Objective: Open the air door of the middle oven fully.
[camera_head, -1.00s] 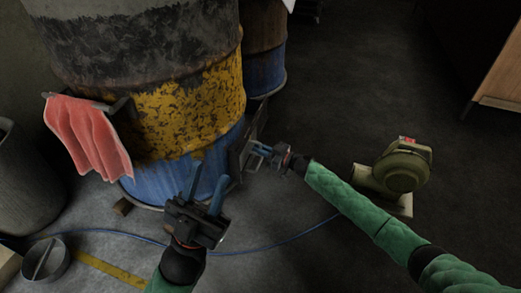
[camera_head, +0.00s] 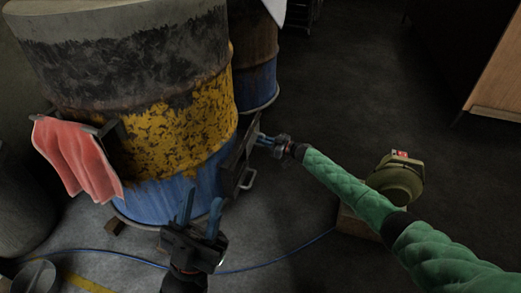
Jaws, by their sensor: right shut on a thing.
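The middle oven (camera_head: 160,110) is a large barrel with a grey top, a yellow band and a blue base. Its air door (camera_head: 236,163) is a dark plate standing out from the barrel's lower right side, with a small metal handle (camera_head: 250,180). My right gripper (camera_head: 261,140) reaches in from the right and is shut at the door's upper outer edge. The exact contact is small and dark. My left gripper (camera_head: 201,210) is open and empty, fingers pointing up, in front of the blue base. The opening behind the door is hidden.
A second barrel (camera_head: 256,80) stands behind. A red cloth (camera_head: 75,160) hangs on a bracket at the left. A blue hose (camera_head: 285,258) crosses the floor.

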